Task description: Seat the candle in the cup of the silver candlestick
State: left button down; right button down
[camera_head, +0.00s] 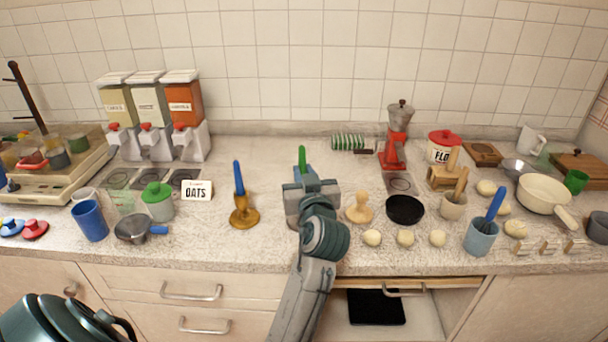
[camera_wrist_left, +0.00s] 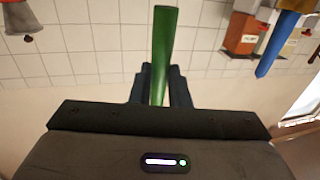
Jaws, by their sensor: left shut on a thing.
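A green candle (camera_head: 302,158) stands upright in my left gripper (camera_head: 304,180), its top showing above the jaws. In the left wrist view the same green candle (camera_wrist_left: 165,45) runs between the two dark fingers of the left gripper (camera_wrist_left: 160,82), which are shut on it. I see no silver candlestick; my gripper and forearm cover part of the counter, so it may be hidden behind them. A brass candlestick (camera_head: 243,214) with a blue candle (camera_head: 239,178) stands to the left of the gripper.
A wooden pawn-shaped piece (camera_head: 359,208) and a black round plate (camera_head: 404,210) lie close to the right. Several pale balls (camera_head: 405,238) line the front. The OATS card (camera_head: 197,190) is left. A drawer (camera_head: 404,288) stands open below the counter.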

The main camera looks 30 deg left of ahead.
dwell(0.4)
pick_arm(q)
jog(key=shift+f+b, duration=0.55)
jog(key=shift+f, duration=0.1)
jog(key=shift+f+b, duration=1.55)
jog(key=c, duration=1.3)
grip_release()
